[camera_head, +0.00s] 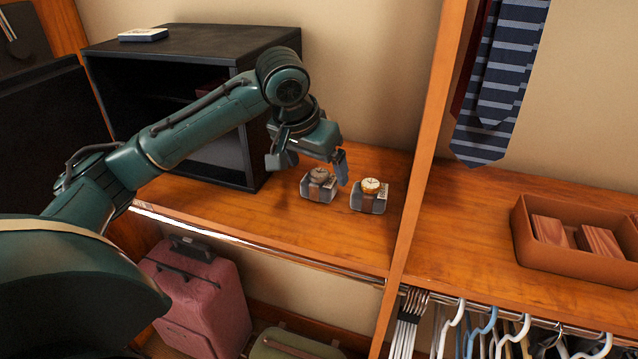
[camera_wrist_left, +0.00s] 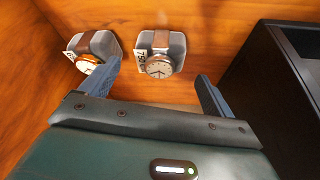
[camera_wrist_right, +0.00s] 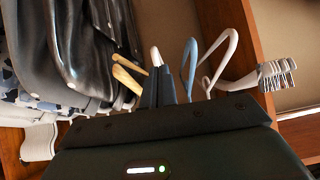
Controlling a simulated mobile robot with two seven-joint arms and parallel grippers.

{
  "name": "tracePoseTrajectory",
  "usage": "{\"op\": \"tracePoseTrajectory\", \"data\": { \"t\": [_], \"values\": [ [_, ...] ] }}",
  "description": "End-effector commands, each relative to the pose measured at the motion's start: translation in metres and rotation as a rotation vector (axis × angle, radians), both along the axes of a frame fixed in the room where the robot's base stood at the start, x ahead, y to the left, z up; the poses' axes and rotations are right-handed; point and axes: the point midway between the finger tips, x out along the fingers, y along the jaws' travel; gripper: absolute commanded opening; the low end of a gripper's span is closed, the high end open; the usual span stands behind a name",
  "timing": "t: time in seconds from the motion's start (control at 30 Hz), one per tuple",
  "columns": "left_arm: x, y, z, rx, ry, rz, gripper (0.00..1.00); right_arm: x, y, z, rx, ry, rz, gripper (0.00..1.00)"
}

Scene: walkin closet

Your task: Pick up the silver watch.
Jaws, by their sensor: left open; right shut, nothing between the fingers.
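The silver watch (camera_head: 319,174) sits on a grey cushion with a brown strap on the wooden shelf, just right of the black cabinet. It also shows in the left wrist view (camera_wrist_left: 159,66), between the finger lines and beyond the tips. A gold watch (camera_head: 371,186) on a similar cushion stands to its right; in the left wrist view the gold watch (camera_wrist_left: 87,63) is at the left, partly behind a finger. My left gripper (camera_head: 312,160) is open and empty, above and close to the silver watch. My right gripper (camera_wrist_right: 166,88) is shut and empty, near clothes hangers.
The black cabinet (camera_head: 215,62) stands left of the watches. A wooden divider (camera_head: 418,150) rises to their right. An orange-brown box (camera_head: 570,262) sits on the right shelf. Hangers (camera_head: 480,330) hang below it. A pink suitcase (camera_head: 205,300) stands under the shelf.

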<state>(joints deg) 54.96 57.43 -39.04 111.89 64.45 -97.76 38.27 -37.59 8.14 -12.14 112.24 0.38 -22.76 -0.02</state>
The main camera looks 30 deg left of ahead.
Motion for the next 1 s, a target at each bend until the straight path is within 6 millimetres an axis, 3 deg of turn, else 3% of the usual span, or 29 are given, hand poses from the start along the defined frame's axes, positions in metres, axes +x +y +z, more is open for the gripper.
{"op": "tracePoseTrajectory", "data": {
  "t": [0.2, 0.5, 1.0],
  "values": [
    [0.010, 0.001, -0.027, -0.001, 0.002, 0.000, 0.88, 0.003, 0.000, 0.004, -0.004, -0.003, 0.002, 0.00],
    [0.012, 0.000, -0.031, 0.000, 0.000, -0.001, 0.87, 0.002, -0.001, 0.002, -0.007, 0.000, 0.004, 0.00],
    [0.012, 0.000, -0.031, 0.000, 0.000, -0.001, 0.46, 0.002, -0.001, 0.002, -0.006, -0.001, 0.005, 0.00]
  ]
}}
